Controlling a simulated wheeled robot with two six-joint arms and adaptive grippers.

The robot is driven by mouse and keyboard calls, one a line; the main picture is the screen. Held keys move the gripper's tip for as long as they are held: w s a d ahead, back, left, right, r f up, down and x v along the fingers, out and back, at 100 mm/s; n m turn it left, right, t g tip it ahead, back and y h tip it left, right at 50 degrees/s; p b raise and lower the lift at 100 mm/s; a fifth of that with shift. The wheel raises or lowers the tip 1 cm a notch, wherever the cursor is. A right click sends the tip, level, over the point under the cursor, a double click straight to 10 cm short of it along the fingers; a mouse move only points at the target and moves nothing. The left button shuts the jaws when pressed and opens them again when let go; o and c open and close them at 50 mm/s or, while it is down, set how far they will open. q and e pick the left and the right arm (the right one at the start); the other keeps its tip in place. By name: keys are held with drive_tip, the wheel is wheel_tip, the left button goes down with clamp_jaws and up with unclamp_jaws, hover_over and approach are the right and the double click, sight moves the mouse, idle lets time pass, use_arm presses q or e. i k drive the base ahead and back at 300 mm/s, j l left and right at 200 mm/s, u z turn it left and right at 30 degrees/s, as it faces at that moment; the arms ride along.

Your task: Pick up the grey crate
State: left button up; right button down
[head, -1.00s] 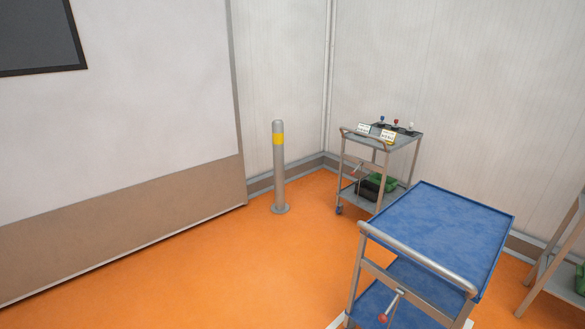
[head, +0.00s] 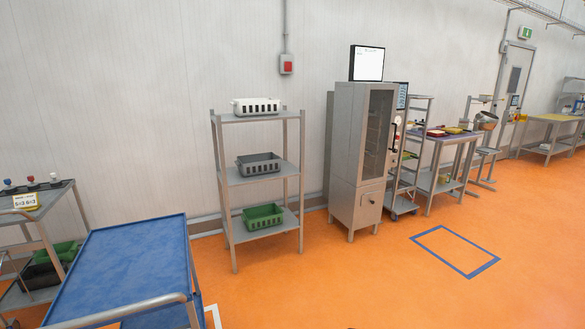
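The grey crate (head: 259,164) sits on the middle shelf of a grey metal rack (head: 257,177) against the white wall, left of centre in the head view. It is dark grey with slotted sides and stands upright. A white crate (head: 256,106) is on the shelf above it and a green crate (head: 262,216) on the shelf below it. Neither of my grippers shows in the head view.
A blue-topped cart (head: 125,270) stands in front at the left. A grey cart (head: 35,205) with small items is at the far left. A metal cabinet (head: 361,150) stands right of the rack. The orange floor (head: 340,285) before the rack is clear.

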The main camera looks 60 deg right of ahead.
sight(254, 165)
drive_tip(key=z, duration=1.8)
drive_tip(key=i+l+u, duration=0.25)
drive_tip(key=i+l, duration=0.15)
drive_tip(key=i, duration=0.55)
drive_tip(key=i+l+u, duration=0.25)
drive_tip(key=i+l, duration=0.35)
drive_tip(key=i, duration=0.3)
drive_tip(key=i+l+u, duration=0.25)
drive_tip(key=i+l, duration=0.5)
drive_tip(key=i, duration=0.1)
